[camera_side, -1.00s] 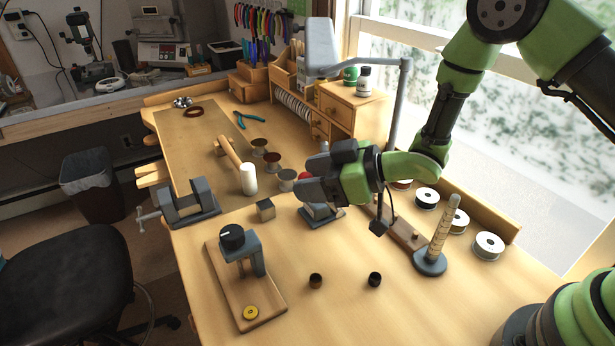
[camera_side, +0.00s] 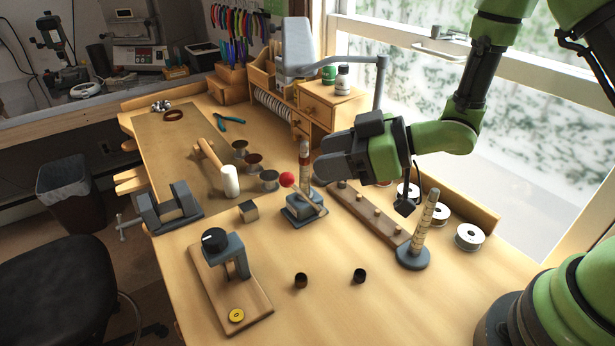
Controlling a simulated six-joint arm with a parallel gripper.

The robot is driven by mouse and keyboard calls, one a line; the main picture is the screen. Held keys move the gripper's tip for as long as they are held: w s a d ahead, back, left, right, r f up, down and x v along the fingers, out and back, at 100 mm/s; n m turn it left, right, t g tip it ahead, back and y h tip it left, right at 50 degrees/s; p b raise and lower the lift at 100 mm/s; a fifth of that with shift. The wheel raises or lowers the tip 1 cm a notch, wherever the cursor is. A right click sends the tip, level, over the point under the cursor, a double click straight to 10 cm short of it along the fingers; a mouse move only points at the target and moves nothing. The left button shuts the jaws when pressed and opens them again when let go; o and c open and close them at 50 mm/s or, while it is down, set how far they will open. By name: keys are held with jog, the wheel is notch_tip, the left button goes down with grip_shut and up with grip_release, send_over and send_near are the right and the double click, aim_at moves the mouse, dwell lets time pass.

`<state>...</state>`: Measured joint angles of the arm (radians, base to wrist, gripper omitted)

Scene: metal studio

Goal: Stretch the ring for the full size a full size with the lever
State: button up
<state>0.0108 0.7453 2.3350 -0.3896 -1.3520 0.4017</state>
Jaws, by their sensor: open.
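The ring stretcher (camera_side: 302,212) stands on the bench mid-view: a blue-grey base with an upright, banded mandrel (camera_side: 304,160). Its lever ends in a red ball knob (camera_side: 287,180) left of the mandrel. A ring on the mandrel is too small to make out. My gripper (camera_side: 328,166) is open, just right of the mandrel and apart from the knob. Its fingertips point left and are partly hidden by its body. A stepped, graduated mandrel (camera_side: 424,222) stands upright on a round grey base to the right.
A wooden peg strip (camera_side: 372,217) lies right of the stretcher. A small metal block (camera_side: 249,211), a mallet (camera_side: 230,180) and a vise (camera_side: 167,208) are left. A dial tool on a board (camera_side: 228,260) and two small dark cups (camera_side: 301,280) stand in front. The bench between is clear.

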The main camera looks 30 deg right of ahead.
notch_tip(320, 180, up, 9)
jog(key=w+d+f+m+h, duration=0.2)
jog(key=w+m+h, duration=0.2)
jog(key=w+m, duration=0.2)
jog(key=r+m+g+h, duration=0.1)
jog(key=m+g+h, duration=0.6)
jog(key=m, duration=1.5)
send_over(293, 185)
jog(key=g+y, duration=0.2)
jog(key=shift+m, duration=0.3)
jog(key=f, duration=1.4)
jog(key=shift+w+d+f, duration=0.1)
jog(key=shift+w+f, duration=0.1)
jog(key=shift+f, duration=0.2)
